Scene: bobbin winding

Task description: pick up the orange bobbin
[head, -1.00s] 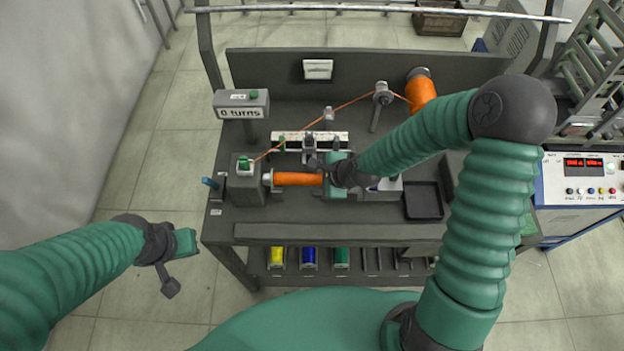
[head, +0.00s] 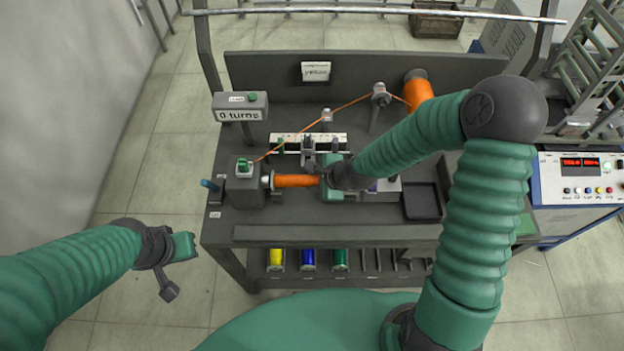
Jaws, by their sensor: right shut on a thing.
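The orange bobbin (head: 297,181) lies level at the winder, its left end at the grey headstock box (head: 243,186). My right gripper (head: 322,179) is shut on the bobbin's right end, and its fingers and arm hide that end. I cannot tell whether the left end is still seated on the spindle. An orange wire (head: 345,105) runs from the winder up to a guide post (head: 380,98) and an orange supply spool (head: 417,88). My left gripper (head: 178,263) hangs empty over the floor left of the bench, its jaws unclear.
A counter (head: 240,113) reads "0 turns". Yellow (head: 276,259), blue (head: 308,259) and green (head: 340,259) bobbins stand in a rack under the bench front. A dark tray (head: 422,202) lies right of my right gripper. A power supply (head: 582,190) stands at the far right.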

